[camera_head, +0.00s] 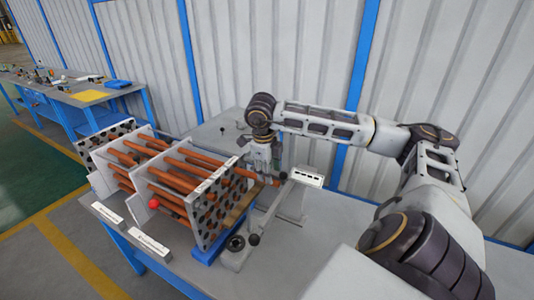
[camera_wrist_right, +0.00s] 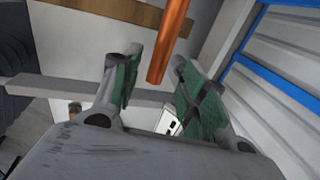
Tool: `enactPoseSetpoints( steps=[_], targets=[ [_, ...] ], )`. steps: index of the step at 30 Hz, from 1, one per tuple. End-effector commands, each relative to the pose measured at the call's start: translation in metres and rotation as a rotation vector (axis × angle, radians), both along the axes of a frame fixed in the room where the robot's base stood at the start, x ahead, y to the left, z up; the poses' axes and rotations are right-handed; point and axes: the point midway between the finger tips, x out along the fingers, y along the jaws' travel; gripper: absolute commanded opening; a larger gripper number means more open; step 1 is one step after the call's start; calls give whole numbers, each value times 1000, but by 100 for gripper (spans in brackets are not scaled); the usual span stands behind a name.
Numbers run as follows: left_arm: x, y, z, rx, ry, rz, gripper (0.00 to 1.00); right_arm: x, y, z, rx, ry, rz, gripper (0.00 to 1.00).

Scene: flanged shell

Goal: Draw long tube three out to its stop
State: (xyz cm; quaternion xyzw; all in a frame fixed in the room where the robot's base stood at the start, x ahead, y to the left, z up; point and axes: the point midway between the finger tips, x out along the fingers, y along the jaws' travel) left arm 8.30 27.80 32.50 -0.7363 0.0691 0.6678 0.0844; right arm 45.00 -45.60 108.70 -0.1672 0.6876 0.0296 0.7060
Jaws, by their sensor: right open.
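The flanged shell holds a bundle of several copper-coloured tubes (camera_head: 180,172) running through upright plates. Its right end plate (camera_head: 212,222) has rows of round holes. One copper tube (camera_head: 250,176) sticks out past this plate toward my right gripper (camera_head: 266,165). I cannot read which number it bears. In the right wrist view my right gripper (camera_wrist_right: 156,82) is open, with green pads on both fingers. A copper tube (camera_wrist_right: 170,40) ends in the gap between the fingertips, apparently untouched. My left gripper is not in view.
A grey stand with a white labelled top (camera_head: 306,178) stands just right of the gripper. A round black-and-grey fitting (camera_head: 236,245) and a red ball (camera_head: 154,203) are near the bundle. The table (camera_head: 325,225) is bare at right; a corrugated wall (camera_head: 270,50) rises behind.

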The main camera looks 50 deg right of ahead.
Motion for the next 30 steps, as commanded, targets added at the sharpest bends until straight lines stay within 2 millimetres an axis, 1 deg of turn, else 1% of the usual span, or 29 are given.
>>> enactPoseSetpoints(
  steps=[1,3,10,15,22,30],
  targets=[
    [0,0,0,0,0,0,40,0,2,9,2,-3,1,43],
    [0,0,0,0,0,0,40,-1,4,19,1,-4,2,43],
    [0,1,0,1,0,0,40,-2,9,46,2,-3,1,43],
    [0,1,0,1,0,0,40,-3,12,60,2,-2,0,43],
    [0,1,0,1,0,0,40,-5,13,73,0,1,-1,43],
    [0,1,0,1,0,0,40,-5,14,75,0,1,-1,43]
  ],
)
